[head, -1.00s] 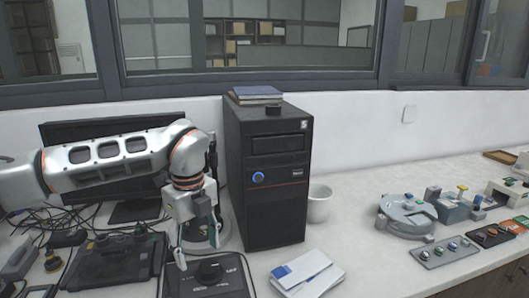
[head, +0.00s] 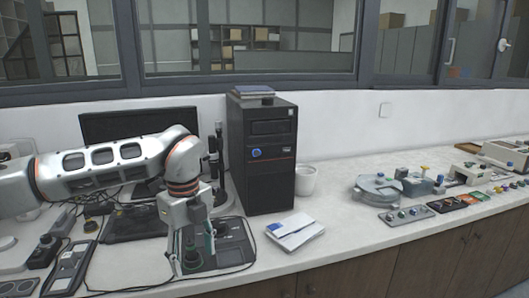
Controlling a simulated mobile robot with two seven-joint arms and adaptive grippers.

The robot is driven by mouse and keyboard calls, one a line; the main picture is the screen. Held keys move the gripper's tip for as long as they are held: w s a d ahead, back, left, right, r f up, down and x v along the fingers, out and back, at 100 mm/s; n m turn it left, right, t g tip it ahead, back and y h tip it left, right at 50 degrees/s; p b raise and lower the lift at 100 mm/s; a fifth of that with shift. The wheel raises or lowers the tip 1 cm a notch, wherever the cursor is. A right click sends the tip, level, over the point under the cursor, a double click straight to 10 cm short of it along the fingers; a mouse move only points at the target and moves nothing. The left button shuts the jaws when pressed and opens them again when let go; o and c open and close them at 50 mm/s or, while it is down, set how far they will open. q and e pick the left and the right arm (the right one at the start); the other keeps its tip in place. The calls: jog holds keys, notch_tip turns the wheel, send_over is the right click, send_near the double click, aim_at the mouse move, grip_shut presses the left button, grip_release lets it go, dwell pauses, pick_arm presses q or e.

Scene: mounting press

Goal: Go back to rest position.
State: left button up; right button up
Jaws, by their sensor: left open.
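My left arm comes in from the left in the head view and bends down at the wrist. My left gripper (head: 191,254) points down, open, with nothing seen between its fingers. It is in front of a flat black control unit (head: 233,243) with a knob, partly hiding it. Whether the fingers touch the unit, I cannot tell. My right gripper is not in view.
A black computer tower (head: 265,175) stands right of my arm, with a white cup (head: 306,180) beside it and papers (head: 294,232) in front. A monitor (head: 105,126) and cables are behind my arm. Round grey equipment (head: 378,187) and button panels (head: 399,214) are at right.

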pick_arm(q)
jog(key=s+d+f+m+g+h, duration=0.2)
jog(key=s+d+f+m+h, duration=0.15)
jog(key=s+d, duration=0.5)
jog(key=s+d+f+m+g+h, duration=0.25)
jog(key=s+d+h, duration=0.2)
jog(key=d, duration=0.65)
jog(key=s+d+r+n+h, duration=0.2)
jog(key=s+d+r+h, duration=0.4)
jog(key=d+h, duration=0.45)
jog(key=w+a+n+t+h, duration=0.3)
jog(key=w+a+n+t, duration=0.55)
jog(key=t, duration=0.45)
jog(key=w+a+f+n+t+y, duration=0.4)
jog(key=a+f+n+t+y, duration=0.45)
jog(key=f+n, duration=0.2)
jog(key=s+a+f+n+g+y, duration=0.2)
jog(key=s+a+f, duration=0.3)
jog(key=f, duration=0.3)
jog(key=s+a+f+n+g+y, duration=0.2)
jog(key=s+a+f+y, duration=0.2)
jog(key=f, duration=0.5)
jog(key=s+a+f+n+g+y, duration=0.2)
jog(key=s+a+f+y, duration=0.2)
jog(key=s+a+f, duration=0.2)
notch_tip(320, 180, down, 3)
jog(key=shift+s+a+r, duration=0.1)
jog(key=shift+s+a, duration=0.25)
jog(key=shift+a, duration=0.65)
